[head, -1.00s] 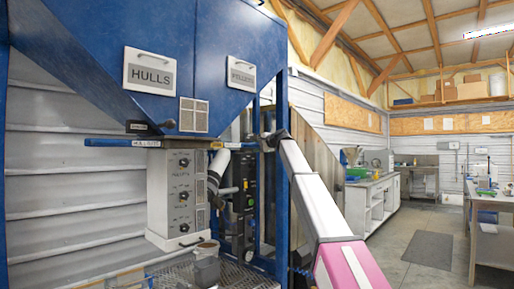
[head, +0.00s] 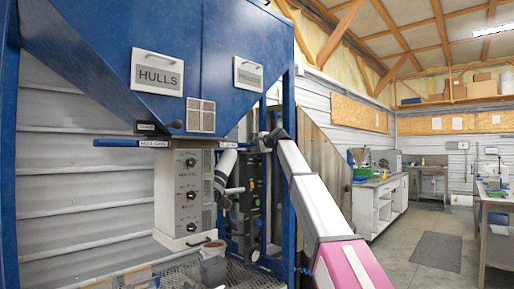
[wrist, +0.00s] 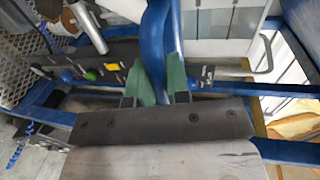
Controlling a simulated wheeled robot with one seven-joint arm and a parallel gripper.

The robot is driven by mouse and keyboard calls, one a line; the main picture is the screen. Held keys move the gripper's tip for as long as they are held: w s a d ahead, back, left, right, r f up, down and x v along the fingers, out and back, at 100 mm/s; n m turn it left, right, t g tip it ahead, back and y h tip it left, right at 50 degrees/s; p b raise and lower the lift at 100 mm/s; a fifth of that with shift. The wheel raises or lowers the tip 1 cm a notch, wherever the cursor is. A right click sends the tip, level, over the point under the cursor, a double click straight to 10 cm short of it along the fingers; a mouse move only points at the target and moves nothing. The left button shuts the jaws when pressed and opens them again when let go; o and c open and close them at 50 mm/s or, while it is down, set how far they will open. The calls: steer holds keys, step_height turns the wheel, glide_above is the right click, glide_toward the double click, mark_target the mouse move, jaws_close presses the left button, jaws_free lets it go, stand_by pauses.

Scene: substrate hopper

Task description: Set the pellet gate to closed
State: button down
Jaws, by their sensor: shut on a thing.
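In the wrist view my gripper (wrist: 157,78) has its two green fingertips closed on either side of a curved blue bar (wrist: 155,38). The bar looks like a gate handle, but no label on it shows there. In the head view my arm reaches in from the lower right to the blue frame post, and my fingertips are hidden. The pellets sign (head: 248,75) is on the right face of the blue hopper (head: 75,60). I cannot make out the pellet gate's position. The blue hull gate handle (head: 118,142) sticks out left below the hopper.
A grey control box (head: 184,195) with several knobs hangs below the hopper. A bucket (head: 212,265) stands on the mesh platform beneath it. Blue frame bars (wrist: 285,150) run close to my gripper. Open floor (head: 400,250) lies to the right, before the benches.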

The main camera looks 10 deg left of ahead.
steer(key=shift+s+a+f, duration=0.1)
steer(key=shift+s, duration=0.05)
steer(key=c, duration=1.1)
jaws_free()
steer(key=shift+s, duration=0.1)
steer(key=v, duration=1)
steer(key=shift+s+d, duration=0.2)
steer(key=shift+d, duration=0.1)
